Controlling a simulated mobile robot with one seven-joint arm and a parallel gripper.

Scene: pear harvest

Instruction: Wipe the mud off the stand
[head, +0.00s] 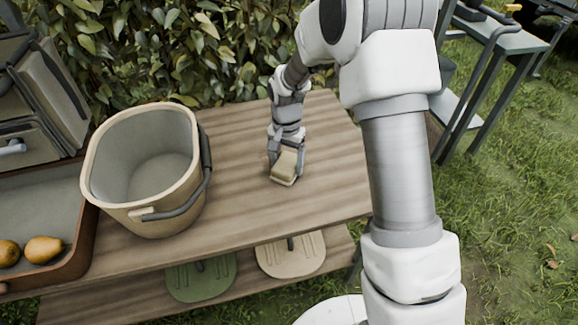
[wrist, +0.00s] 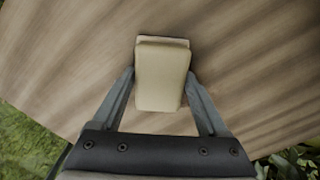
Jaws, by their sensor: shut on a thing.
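The stand (head: 235,215) is a wooden plank table with a lower shelf. My gripper (head: 286,168) is over the right part of its top, pointing down. It is shut on a tan, block-shaped sponge or brush (head: 285,166) with a paler lower edge. The block also shows in the wrist view (wrist: 161,78), between the two grey fingers. It is at or just above the wood; I cannot tell if it touches. I see no clear mud patch on the visible top, only brown grain and shadow stripes. The wood under the block and gripper is hidden.
A beige bucket (head: 188,190) with a dark handle stands left of my gripper. A brown tray (head: 85,245) with yellow pears (head: 44,250) is at far left. A leafy hedge (head: 200,50) lines the back. A green table (head: 500,45) stands at right on grass.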

